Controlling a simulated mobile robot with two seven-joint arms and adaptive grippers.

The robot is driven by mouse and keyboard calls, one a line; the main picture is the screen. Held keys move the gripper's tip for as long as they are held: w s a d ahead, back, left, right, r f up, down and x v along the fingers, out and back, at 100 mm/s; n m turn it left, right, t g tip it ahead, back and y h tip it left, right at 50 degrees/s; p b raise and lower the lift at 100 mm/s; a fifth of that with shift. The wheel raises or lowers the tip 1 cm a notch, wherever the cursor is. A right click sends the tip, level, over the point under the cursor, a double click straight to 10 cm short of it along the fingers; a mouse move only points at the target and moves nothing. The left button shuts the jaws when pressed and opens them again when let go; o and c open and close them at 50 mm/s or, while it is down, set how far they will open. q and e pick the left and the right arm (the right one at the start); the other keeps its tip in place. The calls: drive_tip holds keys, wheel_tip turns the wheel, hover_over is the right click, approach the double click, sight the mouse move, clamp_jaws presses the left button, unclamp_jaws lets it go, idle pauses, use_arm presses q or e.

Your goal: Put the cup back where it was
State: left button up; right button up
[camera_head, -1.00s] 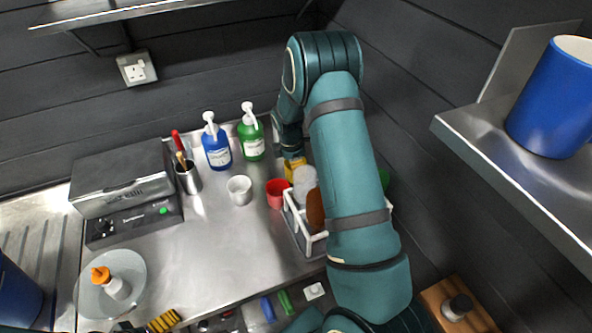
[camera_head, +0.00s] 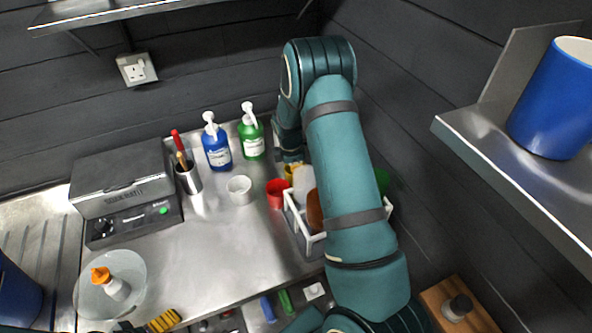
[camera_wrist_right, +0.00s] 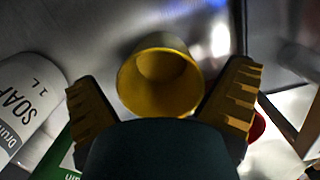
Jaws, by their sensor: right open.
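A yellow cup (camera_wrist_right: 160,80) stands between the fingers of my right gripper (camera_wrist_right: 165,100) in the right wrist view. The gripper is open, with its ridged yellow fingers on either side of the cup. In the head view the yellow cup (camera_head: 291,171) shows only partly beside my right wrist, at the back of the steel counter. A red cup (camera_head: 277,193) and a white cup (camera_head: 240,190) stand to its left. At the bottom left edge, one ridged finger of my left gripper (camera_head: 163,320) shows; the rest is out of frame.
A white rack (camera_head: 297,222) with dishes is partly hidden by my right arm. Blue (camera_head: 217,150) and green (camera_head: 251,140) soap bottles stand close by on the left. A blue mug (camera_head: 555,100) sits on the right shelf. The counter's front middle is clear.

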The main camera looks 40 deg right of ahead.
wheel_tip(320, 180, up, 12)
drive_tip(key=a, duration=0.1)
drive_tip(key=shift+w+a, duration=0.2)
drive_tip(key=shift+w, duration=0.1)
drive_tip(key=shift+f, duration=0.1)
idle(0.3)
